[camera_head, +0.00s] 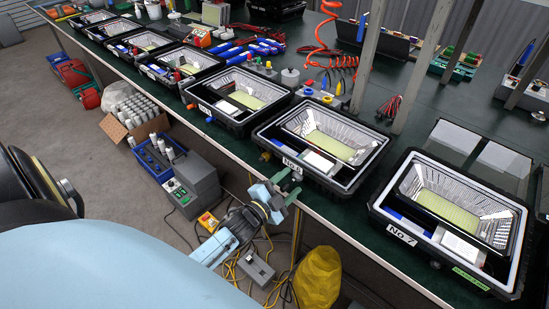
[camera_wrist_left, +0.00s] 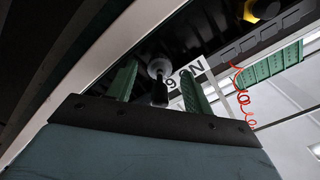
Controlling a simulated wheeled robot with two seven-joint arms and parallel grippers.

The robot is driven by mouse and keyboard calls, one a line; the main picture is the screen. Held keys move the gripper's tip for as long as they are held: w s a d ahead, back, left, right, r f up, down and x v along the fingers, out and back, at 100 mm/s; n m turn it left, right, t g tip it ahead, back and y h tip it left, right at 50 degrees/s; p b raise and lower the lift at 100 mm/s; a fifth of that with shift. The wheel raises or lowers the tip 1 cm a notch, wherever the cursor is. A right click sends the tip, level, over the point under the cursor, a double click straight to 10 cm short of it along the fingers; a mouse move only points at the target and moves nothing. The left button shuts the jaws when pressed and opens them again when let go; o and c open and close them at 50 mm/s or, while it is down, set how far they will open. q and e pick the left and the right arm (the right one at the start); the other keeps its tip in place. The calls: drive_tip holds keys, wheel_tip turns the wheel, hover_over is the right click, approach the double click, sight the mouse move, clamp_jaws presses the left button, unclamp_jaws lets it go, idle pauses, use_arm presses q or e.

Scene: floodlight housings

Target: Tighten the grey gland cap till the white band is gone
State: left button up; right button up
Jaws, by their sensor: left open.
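The floodlight housing labelled No 6 (camera_head: 345,186) stands at the bench's front edge. In the left wrist view its label (camera_wrist_left: 188,84) appears upside down. A dark grey gland cap (camera_wrist_left: 159,94) sticks out from under the housing edge, with a pale whitish ring (camera_wrist_left: 158,67) behind it. My left gripper (camera_head: 284,187) is open just in front of and below this housing. In the left wrist view its two green fingers (camera_wrist_left: 156,88) stand on either side of the cap, apparently apart from it. In the head view I cannot make out this cap. My right gripper is not in view.
Housing No 7 (camera_head: 404,235) stands to the right, and more housings (camera_head: 243,77) line the bench to the left. Below are a grey box machine (camera_head: 192,187), a yellow bag (camera_head: 318,279) and cables. A red coiled hose (camera_head: 326,50) hangs behind.

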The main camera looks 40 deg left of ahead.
use_arm(q)
drive_tip(key=s, duration=1.2)
drive_tip(key=shift+s+a+p, duration=0.3)
drive_tip(key=shift+a+p, duration=0.15)
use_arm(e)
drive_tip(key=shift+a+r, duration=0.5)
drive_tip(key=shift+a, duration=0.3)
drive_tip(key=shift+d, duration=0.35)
use_arm(q)
drive_tip(key=s+d+f+n+g, duration=0.1)
drive_tip(key=s+f+n+g, duration=0.2)
drive_tip(key=f, duration=0.5)
drive_tip(key=s+d+f+n+g+y, duration=0.1)
drive_tip(key=s+f+g, duration=0.25)
drive_tip(key=f, duration=0.45)
drive_tip(key=s+d+f+n+g, duration=0.2)
drive_tip(key=s+f, duration=0.2)
drive_tip(key=f, duration=0.4)
drive_tip(key=s+f+n+g, duration=0.1)
drive_tip(key=s+f+g, duration=0.3)
drive_tip(key=s, duration=0.6)
drive_tip(key=s+d+f+n+g, duration=0.1)
drive_tip(key=s+f+g, duration=0.3)
drive_tip(key=s+f, duration=0.3)
drive_tip(key=s, duration=0.3)
drive_tip(key=shift+s+d+f+n+y, duration=0.15)
drive_tip(key=shift+d+f+n+y, duration=0.05)
drive_tip(key=shift+d+n+y, duration=0.1)
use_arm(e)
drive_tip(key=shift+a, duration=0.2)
